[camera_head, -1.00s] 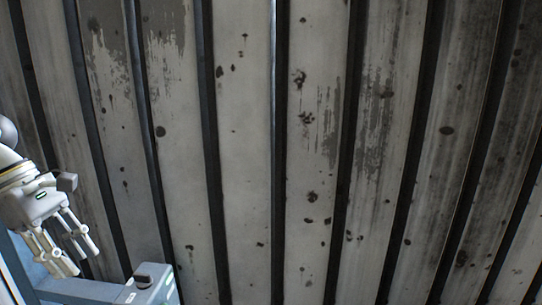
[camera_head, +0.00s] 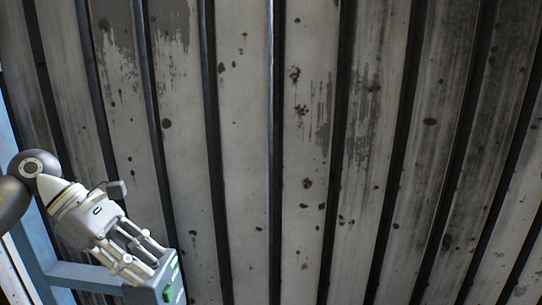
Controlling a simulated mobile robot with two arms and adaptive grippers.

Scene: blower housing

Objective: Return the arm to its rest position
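My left gripper (camera_head: 142,260) is at the lower left of the head view, on a white and dark grey arm that comes in from the left. Its two pale fingers point down and to the right. They stand apart with a gap between them, and I see nothing held. The fingertips overlap the upper end of a grey-blue box in the picture; I cannot tell whether they touch it. My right gripper is not in view.
A grey-blue frame (camera_head: 88,272) runs along the lower left. The box with a green part (camera_head: 163,287) is at its right end. A stained ribbed metal surface (camera_head: 245,190) fills most of the view, with no objects seen in front of its middle and right.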

